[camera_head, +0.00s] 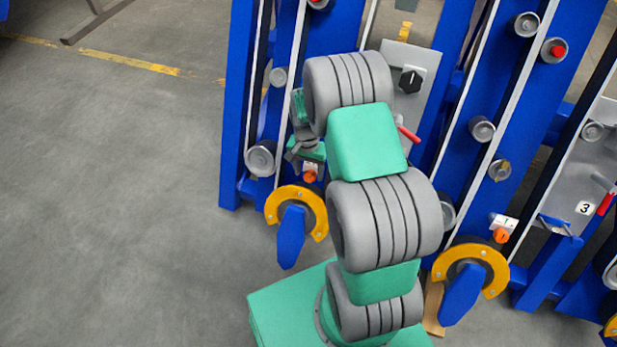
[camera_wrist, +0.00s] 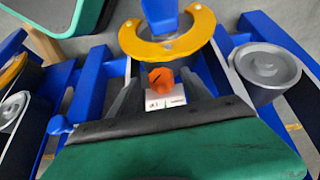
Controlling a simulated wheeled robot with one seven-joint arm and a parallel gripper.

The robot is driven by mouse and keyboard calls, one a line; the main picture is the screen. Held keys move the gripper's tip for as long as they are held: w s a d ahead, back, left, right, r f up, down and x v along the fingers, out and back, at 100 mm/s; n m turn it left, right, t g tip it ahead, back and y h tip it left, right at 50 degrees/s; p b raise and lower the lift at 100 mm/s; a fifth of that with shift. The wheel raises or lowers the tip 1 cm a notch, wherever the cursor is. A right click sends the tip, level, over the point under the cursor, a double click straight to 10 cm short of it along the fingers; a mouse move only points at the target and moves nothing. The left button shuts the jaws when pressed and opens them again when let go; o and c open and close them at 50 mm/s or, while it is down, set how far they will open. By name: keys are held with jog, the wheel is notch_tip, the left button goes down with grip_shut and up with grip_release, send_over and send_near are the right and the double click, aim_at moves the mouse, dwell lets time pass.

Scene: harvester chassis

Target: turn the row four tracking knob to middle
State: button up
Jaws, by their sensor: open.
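In the wrist view, an orange tracking knob (camera_wrist: 161,79) with a dark pointer line sits on a small white plate (camera_wrist: 165,101) with scale marks too small to read. The line looks slanted; its exact setting cannot be told. My gripper (camera_wrist: 160,72) is open, with one grey finger on each side of the knob. No contact shows. In the head view, my gripper (camera_head: 302,150) is just above the same orange knob (camera_head: 310,176), at the left row unit. The arm partly covers that unit, and no row number shows on it.
A second orange knob (camera_head: 501,236) is on the unit to the right. A black knob (camera_head: 411,79) and red lever (camera_head: 408,131) are on a grey panel. Blue posts and grey rollers (camera_head: 261,158) crowd around. Floor at left is clear.

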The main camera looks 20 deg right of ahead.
jog(key=shift+f, duration=0.95)
grip_shut()
